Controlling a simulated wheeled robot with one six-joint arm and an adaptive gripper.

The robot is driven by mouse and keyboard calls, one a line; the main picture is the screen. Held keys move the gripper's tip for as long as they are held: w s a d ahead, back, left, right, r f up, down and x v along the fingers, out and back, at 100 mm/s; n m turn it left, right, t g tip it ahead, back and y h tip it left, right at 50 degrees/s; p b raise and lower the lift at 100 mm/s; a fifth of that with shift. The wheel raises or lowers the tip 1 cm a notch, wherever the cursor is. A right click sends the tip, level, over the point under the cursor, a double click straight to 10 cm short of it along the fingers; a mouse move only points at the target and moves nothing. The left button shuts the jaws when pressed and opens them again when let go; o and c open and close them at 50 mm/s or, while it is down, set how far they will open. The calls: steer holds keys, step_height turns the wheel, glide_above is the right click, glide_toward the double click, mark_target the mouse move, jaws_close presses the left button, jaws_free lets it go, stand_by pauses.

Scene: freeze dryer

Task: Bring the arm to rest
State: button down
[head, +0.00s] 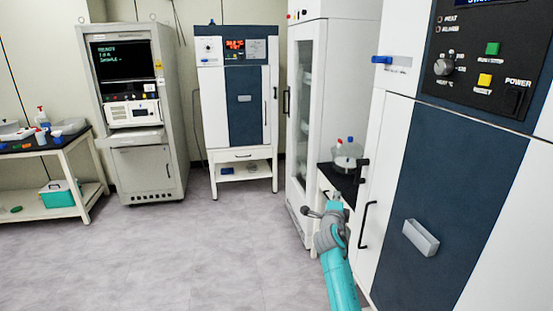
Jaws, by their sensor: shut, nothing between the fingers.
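My teal and grey arm (338,275) reaches up from the lower edge, right of the middle, in the head view. My small dark gripper (363,163) shows beyond the arm's end, in front of the white side of the large freeze dryer. It is shut, with nothing seen in it. Its fine outline is hard to separate from the dark table top behind it. Whether it touches anything cannot be told.
A large freeze dryer (455,185) with a blue door stands close at right. A tall glass-door cabinet (305,110) stands beyond. The grey floor (190,255) at left is clear.

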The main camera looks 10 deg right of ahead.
steer(key=s+a+f+n+y, duration=0.2)
steer(key=s+a+f+n, duration=0.25)
steer(key=s+f, duration=0.8)
steer(key=s+a+f+n+y, duration=0.3)
steer(key=s+a+f+n, duration=0.15)
steer(key=s+f, duration=0.85)
steer(key=s+a+f+n+y, duration=0.1)
steer(key=s+a+n, duration=0.15)
steer(key=s, duration=0.75)
steer(key=s+a+f+n, duration=0.1)
steer(key=s+f+n, duration=0.15)
steer(key=s, duration=0.85)
steer(key=s+a+r+n, duration=0.1)
steer(key=s+r+n, duration=0.3)
steer(key=s+r, duration=0.4)
steer(key=s+a+r+n+g+y, duration=0.1)
steer(key=s+r+n, duration=0.4)
steer(key=s, duration=1.5)
step_height(320, 180, up, 3)
steer(key=shift+s+r+g+y, duration=0.2)
steer(key=shift+s+g+y, duration=0.1)
steer(key=shift+s, duration=0.05)
